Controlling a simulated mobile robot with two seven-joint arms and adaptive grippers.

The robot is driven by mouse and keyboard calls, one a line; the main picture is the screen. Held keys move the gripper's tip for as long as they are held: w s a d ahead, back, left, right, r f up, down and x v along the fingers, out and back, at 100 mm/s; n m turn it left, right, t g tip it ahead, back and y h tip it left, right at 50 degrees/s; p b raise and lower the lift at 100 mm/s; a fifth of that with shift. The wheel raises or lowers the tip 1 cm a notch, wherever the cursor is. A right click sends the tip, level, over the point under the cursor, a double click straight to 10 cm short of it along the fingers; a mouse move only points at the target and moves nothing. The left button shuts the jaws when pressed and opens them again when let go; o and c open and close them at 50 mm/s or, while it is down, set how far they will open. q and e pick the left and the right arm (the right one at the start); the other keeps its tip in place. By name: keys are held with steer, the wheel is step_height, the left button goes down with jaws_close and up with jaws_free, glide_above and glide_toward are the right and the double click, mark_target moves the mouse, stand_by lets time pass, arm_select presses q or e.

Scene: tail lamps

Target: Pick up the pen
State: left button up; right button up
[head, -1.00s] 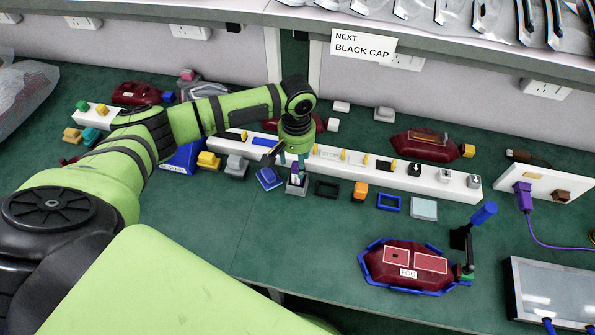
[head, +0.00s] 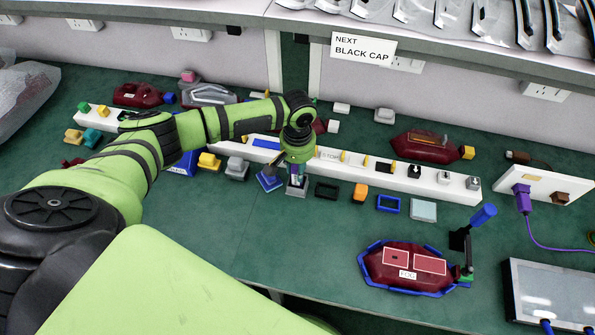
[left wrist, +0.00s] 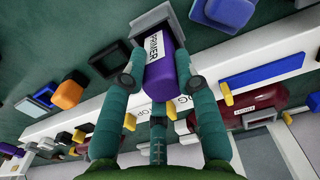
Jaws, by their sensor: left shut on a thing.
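The pen is a purple body with a white PRIMER label (left wrist: 160,65), seen close up in the left wrist view. Its lower end is at a grey square holder (left wrist: 152,20), also visible in the head view (head: 297,191). My left gripper (left wrist: 161,80) is shut on the pen, with one teal finger on each side. In the head view the left gripper (head: 296,172) points down over the holder and hides most of the pen. Whether the pen is still seated in the holder or slightly raised, I cannot tell. My right gripper is not in view.
A long white rail (head: 345,162) with small coloured parts runs just behind the holder. A blue block (head: 268,181) stands close left and a black frame (head: 326,190) close right. A dark red lamp in a blue cradle (head: 415,268) lies front right. The front-centre table is clear.

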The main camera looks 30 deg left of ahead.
arm_select(q)
steer(key=shift+r, duration=0.15)
steer(key=shift+r, duration=0.25)
steer(key=r, duration=0.1)
steer(key=r+b, duration=0.1)
steer(key=r, duration=0.1)
steer(key=shift+s+d+r, duration=0.15)
steer(key=shift+d+r, duration=0.05)
steer(key=shift+r, duration=0.05)
steer(key=s+d+r+b, duration=0.1)
steer(key=s+d+r, duration=0.5)
steer(key=s+d, duration=0.1)
steer(key=shift+s+r, duration=0.35)
steer(key=shift+s, duration=0.45)
steer(key=shift+d, duration=0.1)
